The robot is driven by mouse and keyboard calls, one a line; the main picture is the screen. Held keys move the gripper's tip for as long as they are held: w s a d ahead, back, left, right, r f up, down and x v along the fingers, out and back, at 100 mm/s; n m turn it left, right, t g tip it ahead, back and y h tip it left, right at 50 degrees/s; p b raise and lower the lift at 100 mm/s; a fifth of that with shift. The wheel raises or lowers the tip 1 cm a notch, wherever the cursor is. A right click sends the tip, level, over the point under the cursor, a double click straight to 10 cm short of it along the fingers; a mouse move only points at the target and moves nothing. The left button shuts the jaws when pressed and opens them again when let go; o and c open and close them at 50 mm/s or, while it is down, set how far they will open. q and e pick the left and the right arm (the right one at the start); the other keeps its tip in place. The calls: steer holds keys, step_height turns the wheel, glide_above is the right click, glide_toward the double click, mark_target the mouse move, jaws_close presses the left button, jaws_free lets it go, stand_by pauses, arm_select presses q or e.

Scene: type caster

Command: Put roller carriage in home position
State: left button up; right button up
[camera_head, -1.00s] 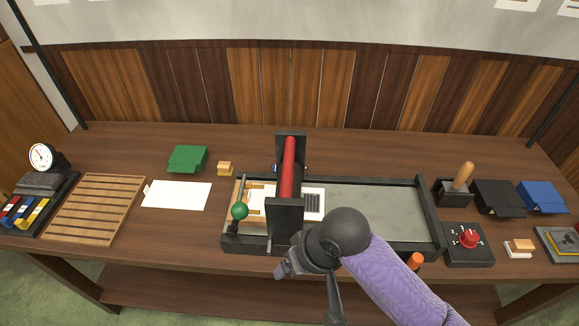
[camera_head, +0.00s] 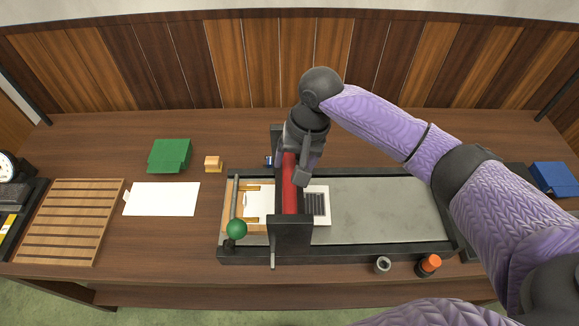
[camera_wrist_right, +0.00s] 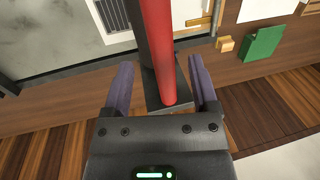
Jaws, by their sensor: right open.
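The roller carriage (camera_head: 290,235) is a black frame with a red roller (camera_head: 289,185) that straddles the press bed (camera_head: 390,210) left of its middle. My right gripper (camera_head: 294,165) is over the carriage's far end. In the right wrist view, its two purple fingers (camera_wrist_right: 162,85) are open on either side of the red roller (camera_wrist_right: 158,55) and the dark end of the frame, with visible gaps. The far end of the carriage is partly hidden by the gripper in the head view. My left gripper is not in view.
Left of the carriage are a green-knobbed lever (camera_head: 237,229) and a paper on a wooden board (camera_head: 258,205). A striped type block (camera_head: 316,204) lies just right of it. The bed farther right is clear. A wooden block (camera_head: 213,164) and green box (camera_head: 170,155) stand behind left.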

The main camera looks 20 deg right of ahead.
mark_target(291, 171)
steer(key=f, duration=0.4)
steer(key=shift+w+a+b, duration=0.25)
steer(key=shift+a+b, duration=0.05)
steer(key=shift+a, duration=0.1)
jaws_close()
stand_by(1.0)
